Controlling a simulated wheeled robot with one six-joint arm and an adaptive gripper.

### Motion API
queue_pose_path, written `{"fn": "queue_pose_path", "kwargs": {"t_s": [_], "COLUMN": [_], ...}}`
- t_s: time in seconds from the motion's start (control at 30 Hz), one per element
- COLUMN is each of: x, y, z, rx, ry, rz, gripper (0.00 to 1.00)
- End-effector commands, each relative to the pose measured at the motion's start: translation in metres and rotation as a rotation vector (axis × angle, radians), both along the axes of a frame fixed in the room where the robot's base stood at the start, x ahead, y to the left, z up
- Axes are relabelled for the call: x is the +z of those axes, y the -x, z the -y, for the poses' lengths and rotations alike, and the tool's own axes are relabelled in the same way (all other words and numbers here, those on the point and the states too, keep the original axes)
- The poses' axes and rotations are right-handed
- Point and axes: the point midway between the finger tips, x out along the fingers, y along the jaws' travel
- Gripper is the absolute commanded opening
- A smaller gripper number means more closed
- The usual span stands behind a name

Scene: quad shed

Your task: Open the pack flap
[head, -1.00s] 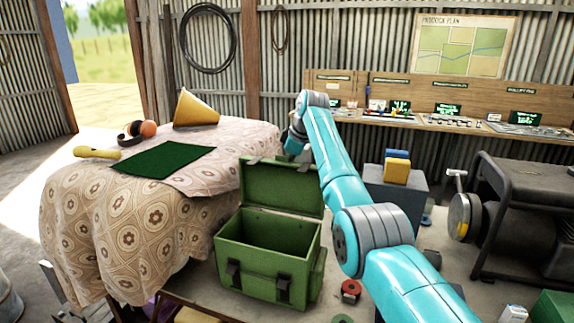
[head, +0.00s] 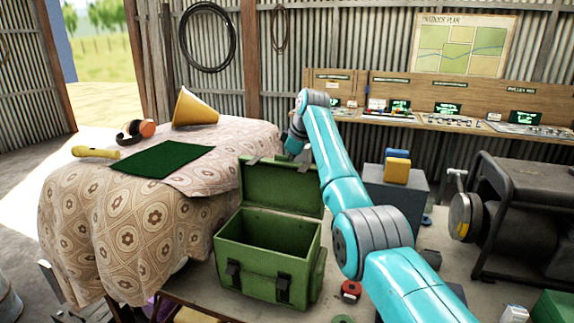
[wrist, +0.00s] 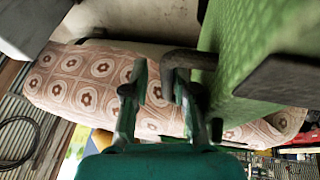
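The green pack (head: 268,262) stands on a low surface beside the cloth-covered table. Its flap (head: 281,188) stands raised at the back, and the inside of the pack shows empty. In the wrist view a green textured panel (wrist: 255,55), apparently the flap, fills the right side, with a dark grey bent bar (wrist: 190,60) on it. My gripper (wrist: 157,82) has its two fingers apart, with the bar close by the right finger. I cannot tell whether they touch.
The patterned cloth table (head: 110,220) at left bears a green mat (head: 163,159), a yellow cone (head: 195,108), earmuffs (head: 137,131) and a yellow torch (head: 95,153). A grey box (head: 400,190) stands right of my arm, and a dark machine (head: 520,215) farther right.

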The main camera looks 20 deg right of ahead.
Motion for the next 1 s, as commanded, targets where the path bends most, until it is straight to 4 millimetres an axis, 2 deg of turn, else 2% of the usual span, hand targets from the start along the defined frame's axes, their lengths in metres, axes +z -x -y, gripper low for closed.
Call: {"fn": "queue_pose_path", "kwargs": {"t_s": [0.03, 0.3, 0.5, 0.7, 1.0], "x": [0.005, 0.063, 0.092, 0.105, 0.107], "y": [0.004, 0.023, 0.035, 0.041, 0.041], "z": [0.008, 0.019, 0.024, 0.026, 0.026], "rx": [-0.007, -0.009, -0.007, -0.007, -0.006], "ry": [0.005, 0.005, 0.003, 0.004, 0.002], "rz": [-0.003, 0.016, 0.017, 0.017, 0.017], "gripper": [0.22, 0.22, 0.22, 0.22, 0.22]}}
